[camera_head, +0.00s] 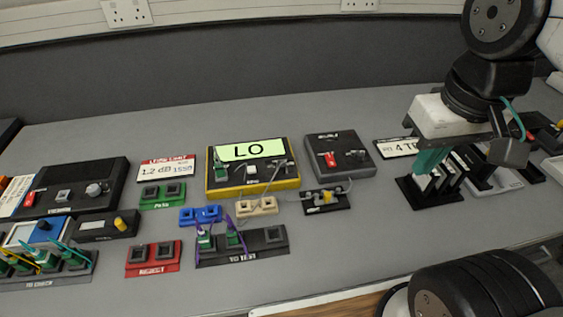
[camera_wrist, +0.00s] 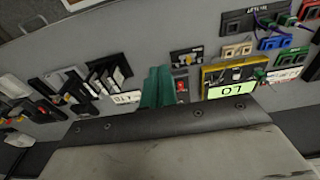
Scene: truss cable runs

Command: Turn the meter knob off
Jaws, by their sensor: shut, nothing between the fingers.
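A yellow-edged black meter (camera_head: 278,182) stands mid-table, its green display reading LO; it also shows in the wrist view (camera_wrist: 208,76). A small pale control (camera_head: 251,170) and a grey lever-like part (camera_head: 280,163) sit on its face. I cannot tell which one is the knob.
A black slotted rack (camera_head: 427,198) stands under my gripper. A dark box with a red switch (camera_head: 340,152) lies between my gripper and the meter. Small connector blocks, cables and a larger black box (camera_head: 90,172) crowd the left. The table behind the boxes is clear.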

